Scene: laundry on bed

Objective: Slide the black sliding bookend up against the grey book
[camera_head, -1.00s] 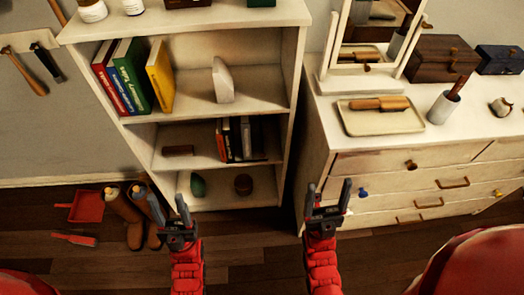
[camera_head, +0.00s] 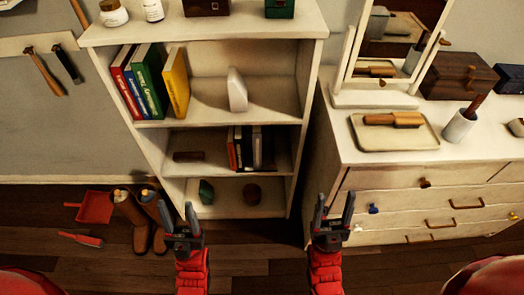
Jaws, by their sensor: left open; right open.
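A row of several upright books stands on the middle shelf of the white bookcase (camera_head: 205,34). A slim grey book (camera_head: 247,148) is among them, beside dark and red ones. A dark upright shape (camera_head: 268,150) at the row's right end may be the black sliding bookend; it is too dark and small to be sure, and I cannot tell whether it touches the grey book. My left gripper (camera_head: 176,211) is open and empty, low in front of the bookcase's left side. My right gripper (camera_head: 334,208) is open and empty, in front of the dresser's left edge.
The upper shelf holds several coloured books (camera_head: 150,82) and a white block (camera_head: 237,90). A brown block (camera_head: 188,156) lies left of the grey book's row, with bare shelf between. The dresser (camera_head: 400,190) stands close on the right. Boots (camera_head: 130,215) and a red dustpan (camera_head: 95,207) are on the floor.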

